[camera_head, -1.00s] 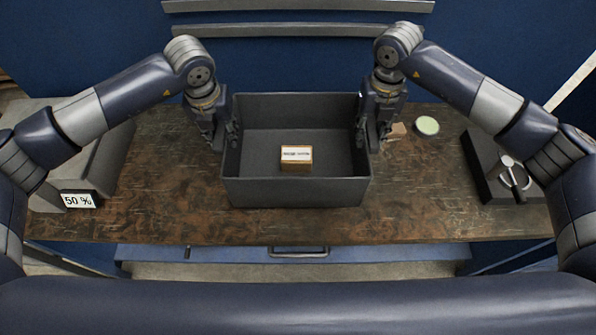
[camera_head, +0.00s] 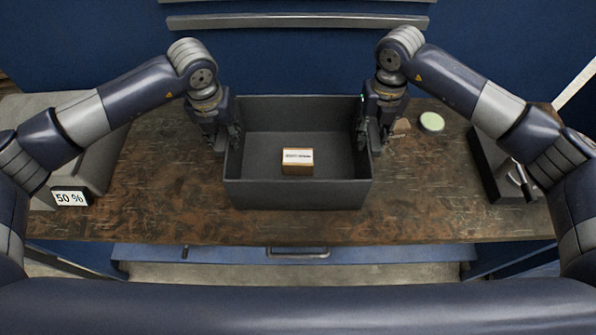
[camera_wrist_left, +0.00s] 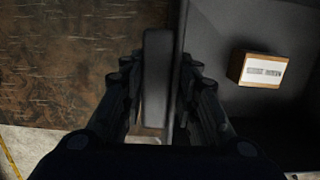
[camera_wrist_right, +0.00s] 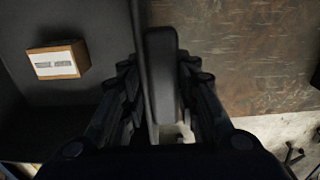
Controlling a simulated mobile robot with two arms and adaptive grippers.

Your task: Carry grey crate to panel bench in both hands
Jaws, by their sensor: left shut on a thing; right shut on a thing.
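The grey crate (camera_head: 298,195) is an open-topped dark box over the middle of the wooden bench top. A small brown box with a white label (camera_head: 298,161) lies inside it. My left gripper (camera_head: 233,140) is shut on the crate's left wall, with a finger on each side; the left wrist view shows the grey grip (camera_wrist_left: 157,80) between the fingers. My right gripper (camera_head: 366,140) is shut on the right wall in the same way; its grip shows in the right wrist view (camera_wrist_right: 163,75). I cannot tell whether the crate touches the bench.
A grey unit with a "50 %" sign (camera_head: 70,198) stands at left. A pale green round dish (camera_head: 431,122) and a dark device (camera_head: 497,170) are at right. A blue wall with grey rails stands behind.

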